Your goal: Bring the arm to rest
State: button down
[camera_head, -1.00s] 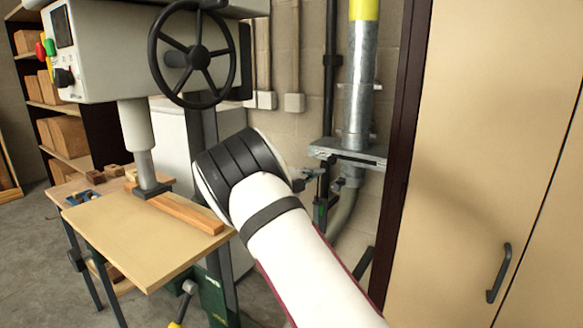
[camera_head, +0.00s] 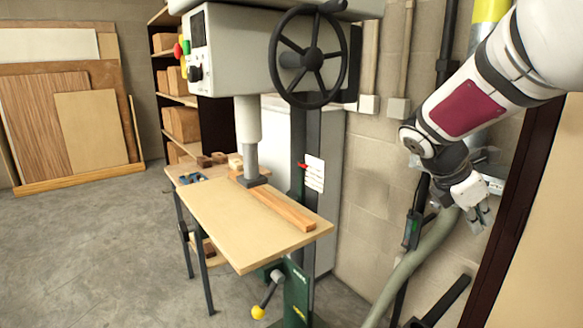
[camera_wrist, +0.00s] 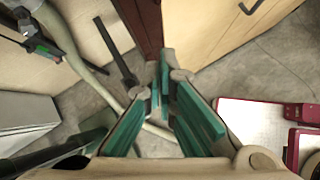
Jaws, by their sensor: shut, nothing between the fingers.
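My arm reaches in from the upper right of the head view and hangs downward. My gripper (camera_head: 480,212) is at its lower end, in front of the block wall and to the right of the press. In the wrist view my gripper (camera_wrist: 160,88) points down toward the floor, its green-padded fingers close together at the tips. It is shut with nothing between the fingers. It is apart from the press and its table.
A press with a handwheel (camera_head: 311,56) stands over a wooden table (camera_head: 243,246) with a wooden strip (camera_head: 281,205) on it. A grey-green hose (camera_head: 412,262) runs below my gripper. A tan cabinet (camera_head: 545,235) is at the right. Open floor (camera_head: 95,255) lies left.

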jog(key=s+a+m+y, duration=0.2)
jog(key=s+a+m, duration=0.3)
jog(key=s, duration=0.3)
jog(key=s+a+m+t+y, duration=0.1)
jog(key=s+a+m+y, duration=0.2)
jog(key=s+a+m, duration=0.3)
jog(key=s+a+f+m+t+y, duration=0.1)
jog(key=s+a+m+y, duration=0.2)
jog(key=s+a+m, duration=0.2)
jog(key=s+m, duration=0.3)
jog(key=s, duration=0.3)
jog(key=shift+a, duration=0.35)
jog(key=shift+s+f, duration=0.1)
